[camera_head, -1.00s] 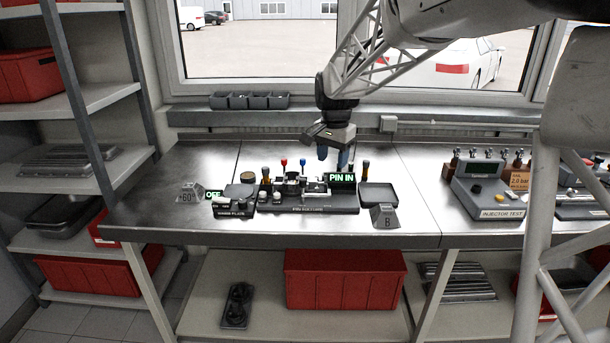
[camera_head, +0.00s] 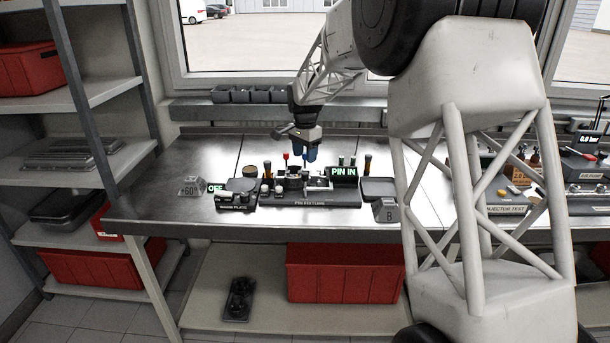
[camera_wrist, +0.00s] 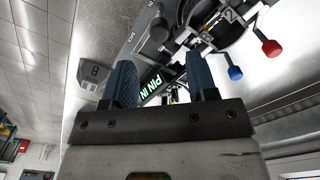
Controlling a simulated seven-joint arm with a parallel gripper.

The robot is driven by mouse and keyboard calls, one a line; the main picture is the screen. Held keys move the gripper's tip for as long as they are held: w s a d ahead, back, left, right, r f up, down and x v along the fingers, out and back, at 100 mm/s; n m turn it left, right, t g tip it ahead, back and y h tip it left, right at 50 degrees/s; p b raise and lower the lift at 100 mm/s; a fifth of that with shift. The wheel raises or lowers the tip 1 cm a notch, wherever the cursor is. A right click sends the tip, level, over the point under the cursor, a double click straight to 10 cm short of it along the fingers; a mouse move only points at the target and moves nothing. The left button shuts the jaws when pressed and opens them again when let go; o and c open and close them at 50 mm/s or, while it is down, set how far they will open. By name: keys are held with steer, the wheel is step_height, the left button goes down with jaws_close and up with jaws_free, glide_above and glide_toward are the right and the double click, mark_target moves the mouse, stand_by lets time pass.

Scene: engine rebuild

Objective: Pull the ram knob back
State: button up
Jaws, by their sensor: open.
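The press fixture (camera_head: 310,203) stands on the bench with a lit PIN IN display (camera_head: 343,171), which also shows in the wrist view (camera_wrist: 152,86). A red ball knob (camera_head: 285,156) on a lever rises from its left part; the wrist view shows it (camera_wrist: 271,48) beside a blue ball knob (camera_wrist: 235,72). I cannot tell which part is the ram knob. My gripper (camera_head: 306,154) is open and empty above the fixture, blue fingers pointing down. In the wrist view the display lies beyond the gap between the fingertips (camera_wrist: 160,62), and both knobs lie right of the fingers.
A small unit with an OFF display (camera_head: 216,187) adjoins the fixture on the left. A dark tray (camera_head: 379,188) and a block marked B (camera_head: 385,210) stand on its right. The bench's left end is mostly clear. My arm covers part of the bench on the right.

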mark_target(305, 173)
steer(key=shift+f, duration=0.1)
steer(key=shift+f, duration=3.8)
jaws_close()
